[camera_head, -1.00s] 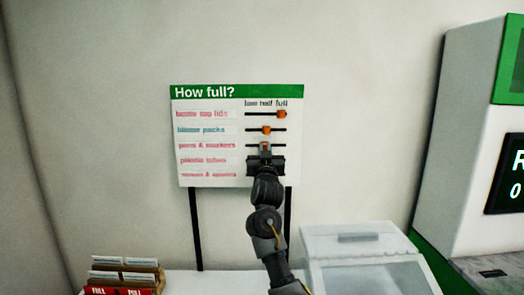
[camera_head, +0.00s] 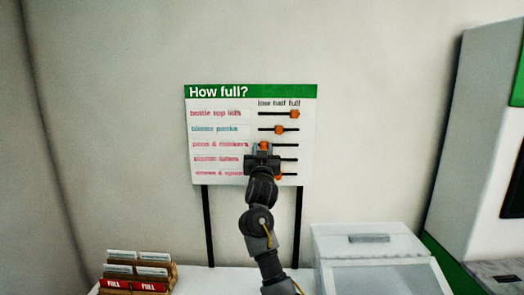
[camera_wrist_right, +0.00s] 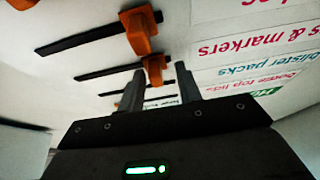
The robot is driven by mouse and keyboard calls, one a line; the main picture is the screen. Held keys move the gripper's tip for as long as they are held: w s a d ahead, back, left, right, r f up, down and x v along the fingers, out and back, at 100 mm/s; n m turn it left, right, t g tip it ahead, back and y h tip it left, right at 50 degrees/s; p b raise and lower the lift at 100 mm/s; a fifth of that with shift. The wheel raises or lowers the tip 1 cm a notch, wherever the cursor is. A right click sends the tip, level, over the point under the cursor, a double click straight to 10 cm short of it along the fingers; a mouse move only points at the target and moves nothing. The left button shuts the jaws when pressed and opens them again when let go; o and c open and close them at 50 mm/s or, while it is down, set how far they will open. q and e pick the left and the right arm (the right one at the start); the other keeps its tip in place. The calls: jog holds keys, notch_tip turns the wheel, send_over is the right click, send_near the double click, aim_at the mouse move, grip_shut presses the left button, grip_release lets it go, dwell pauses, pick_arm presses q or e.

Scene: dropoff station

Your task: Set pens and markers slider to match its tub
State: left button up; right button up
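The "How full?" board (camera_head: 225,160) stands against the wall with rows of sliders. The orange pens & markers knob (camera_head: 264,146) sits at the low, left end of its track, partly behind my right gripper (camera_head: 262,157). In the right wrist view, which shows the board upside down, this knob (camera_wrist_right: 155,70) is between the two fingertips of my right gripper (camera_wrist_right: 160,80). The left finger there looks close to or touching it; a gap shows at the right finger, so the gripper looks open around it. The pens & markers tub is not recognisable. My left gripper is out of view.
The bottle top lids knob (camera_head: 295,114) is at full and the blister packs knob (camera_head: 279,129) near half. The plastic tubes knob (camera_wrist_right: 140,30) is close by. Below are card boxes (camera_head: 150,272) and a pale lidded bin (camera_head: 370,250). A cabinet (camera_head: 480,150) stands right.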

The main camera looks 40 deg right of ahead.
jog(key=b+v, duration=0.3)
jog(key=v, duration=0.7)
jog(key=shift+s+a, duration=0.25)
jog(key=shift+a, duration=0.05)
jog(key=shift+f, duration=0.15)
